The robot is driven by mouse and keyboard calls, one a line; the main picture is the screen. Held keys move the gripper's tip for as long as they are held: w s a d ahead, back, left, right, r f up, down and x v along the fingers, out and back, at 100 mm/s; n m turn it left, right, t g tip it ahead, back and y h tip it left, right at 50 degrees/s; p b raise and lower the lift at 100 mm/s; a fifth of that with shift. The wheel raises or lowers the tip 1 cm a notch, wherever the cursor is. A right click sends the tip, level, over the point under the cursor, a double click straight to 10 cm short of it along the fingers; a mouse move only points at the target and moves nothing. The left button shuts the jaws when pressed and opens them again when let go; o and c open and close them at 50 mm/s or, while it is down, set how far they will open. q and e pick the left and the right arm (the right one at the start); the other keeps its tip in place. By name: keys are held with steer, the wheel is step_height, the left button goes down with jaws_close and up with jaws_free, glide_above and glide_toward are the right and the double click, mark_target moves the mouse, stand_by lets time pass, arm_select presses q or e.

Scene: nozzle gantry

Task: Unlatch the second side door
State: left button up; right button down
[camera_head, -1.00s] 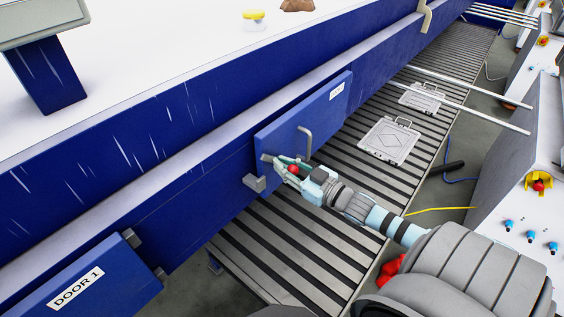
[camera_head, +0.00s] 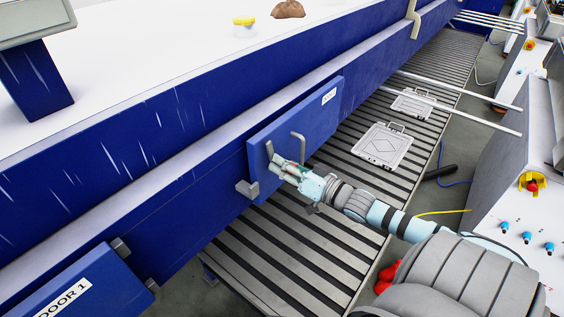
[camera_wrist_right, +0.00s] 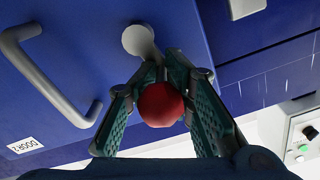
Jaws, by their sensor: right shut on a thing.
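The second side door (camera_head: 315,122) is a blue panel on the blue side wall, with a "DOOR 2" label (camera_wrist_right: 25,145) readable in the right wrist view. It looks closed. A grey latch lever (camera_head: 269,150) with a round pivot (camera_wrist_right: 138,40) and red ball knob (camera_wrist_right: 160,104) is on the door. My right gripper (camera_head: 283,165) is shut around the lever's knob end; the fingers flank the knob in the wrist view. A grey catch bracket (camera_head: 247,189) sits at the door's lower-left edge; the lever points away from it. My left gripper is not in view.
A grey bar handle (camera_head: 299,148) stands out from the door close to my right gripper. Door 1 (camera_head: 85,290) is at lower left. White control boxes (camera_head: 520,215) stand at right.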

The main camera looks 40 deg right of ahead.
stand_by(0.3)
steer(key=c, duration=1.6)
jaws_free()
steer(key=shift+c, duration=0.2)
steer(key=shift+s, duration=0.55)
steer(key=s+d, duration=0.2)
steer(key=s, duration=0.8)
steer(key=shift+s+d, duration=0.15)
steer(key=shift+s, duration=0.2)
